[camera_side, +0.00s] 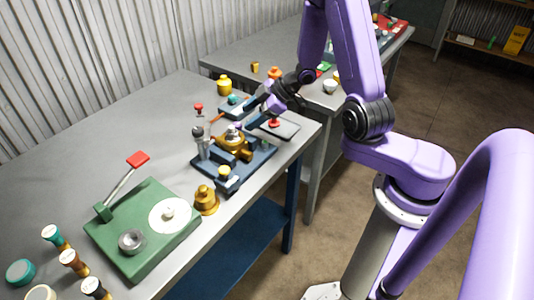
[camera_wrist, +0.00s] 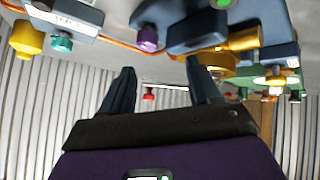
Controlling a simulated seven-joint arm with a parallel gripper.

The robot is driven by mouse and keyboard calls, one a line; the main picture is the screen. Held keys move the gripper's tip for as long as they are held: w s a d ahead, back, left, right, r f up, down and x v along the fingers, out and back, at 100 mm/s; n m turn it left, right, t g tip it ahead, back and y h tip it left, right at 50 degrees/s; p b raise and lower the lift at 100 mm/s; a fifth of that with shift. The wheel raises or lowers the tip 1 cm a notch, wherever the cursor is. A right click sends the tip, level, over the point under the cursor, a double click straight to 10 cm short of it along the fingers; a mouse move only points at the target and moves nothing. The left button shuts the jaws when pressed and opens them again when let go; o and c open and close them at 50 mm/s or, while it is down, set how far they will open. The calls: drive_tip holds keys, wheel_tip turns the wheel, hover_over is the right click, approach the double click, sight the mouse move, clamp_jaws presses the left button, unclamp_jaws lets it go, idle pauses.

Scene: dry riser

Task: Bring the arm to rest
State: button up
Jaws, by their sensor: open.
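My purple arm reaches over the grey bench in the side view. My gripper (camera_side: 258,106) hangs above the back right part of a dark blue base plate (camera_side: 262,158) that carries brass fittings (camera_side: 236,144). In the wrist view my gripper (camera_wrist: 163,88) shows two dark fingers spread apart with nothing held between them. A small red knob (camera_wrist: 149,94) shows beyond the gap, apart from the fingers. The brass fitting (camera_wrist: 243,39) and blue blocks lie at the top right of that view. The exact height of the fingertips above the fittings is hard to tell.
A green board with a red-handled lever (camera_side: 138,159) stands at the front left. A brass piece (camera_side: 206,200) sits near the bench edge. A yellow knob (camera_side: 224,85) stands behind. A second bench (camera_side: 250,48) lies at the back. The bench's back left is clear.

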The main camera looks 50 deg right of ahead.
drive_tip(key=a+r+h, duration=0.2)
drive_tip(key=r, duration=0.1)
drive_tip(key=a+r+g+h, duration=0.1)
drive_tip(key=shift+w+a+r, duration=0.25)
drive_tip(key=shift+w+r, duration=0.05)
drive_tip(key=shift+r, duration=0.1)
drive_tip(key=s+a+r+g, duration=0.1)
drive_tip(key=s+r+g, duration=0.1)
drive_tip(key=s, duration=0.8)
drive_tip(key=s+a+r+n+g+h, duration=0.1)
drive_tip(key=s+a+r+g, duration=0.1)
drive_tip(key=s, duration=0.8)
drive_tip(key=s+a+r+n+g, duration=0.1)
drive_tip(key=s+a+r+g, duration=0.1)
drive_tip(key=s, duration=0.8)
drive_tip(key=shift+s+a+r+g, duration=0.15)
drive_tip(key=shift+a+r+g, duration=0.1)
drive_tip(key=shift+r+g, duration=0.05)
